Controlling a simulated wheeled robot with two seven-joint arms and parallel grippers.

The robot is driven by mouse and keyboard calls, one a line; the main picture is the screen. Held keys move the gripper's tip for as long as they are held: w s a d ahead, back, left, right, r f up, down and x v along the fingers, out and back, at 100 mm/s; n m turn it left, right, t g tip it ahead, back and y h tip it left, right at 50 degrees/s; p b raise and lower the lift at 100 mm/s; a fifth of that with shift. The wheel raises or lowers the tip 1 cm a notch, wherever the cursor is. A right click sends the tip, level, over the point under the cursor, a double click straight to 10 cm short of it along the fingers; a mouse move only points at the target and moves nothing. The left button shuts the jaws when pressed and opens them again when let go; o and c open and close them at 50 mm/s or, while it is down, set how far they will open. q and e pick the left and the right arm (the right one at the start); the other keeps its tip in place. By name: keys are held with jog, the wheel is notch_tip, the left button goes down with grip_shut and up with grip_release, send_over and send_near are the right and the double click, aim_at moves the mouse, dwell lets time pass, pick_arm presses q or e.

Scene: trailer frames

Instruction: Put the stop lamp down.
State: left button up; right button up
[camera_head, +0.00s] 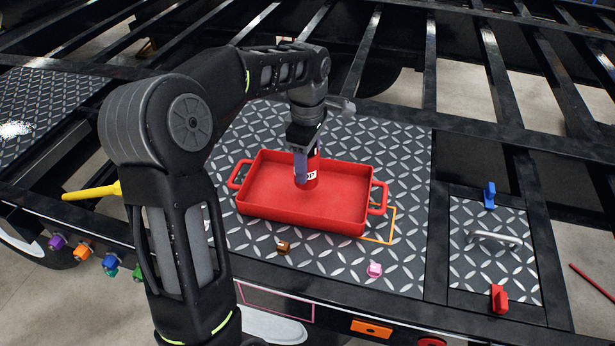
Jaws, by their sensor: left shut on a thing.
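The stop lamp (312,172) is a red cylinder with a white label with dark letters, partly hidden by my gripper. My left gripper (301,168) points down and is shut on it. The lamp is over the inside of a red tray (345,222) with two side handles. Its lower end is close to the tray's floor, and I cannot tell whether it touches. The tray sits on a diamond-plate panel (405,150), partly over a yellow outline (392,226). My right gripper is not in view.
A brown piece (283,248) and a pink piece (375,269) lie in front of the tray. At the right is a hatch with a handle (495,238), a blue latch (489,195) and a red latch (499,298). Frame beams (430,70) with open gaps lie behind.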

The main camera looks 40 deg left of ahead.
pick_arm(q)
jog(key=shift+f, duration=0.3)
jog(key=shift+f, duration=1.85)
jog(key=shift+f, duration=0.1)
jog(key=o, duration=1.5)
notch_tip(320, 180, up, 12)
jog(key=shift+r, duration=0.1)
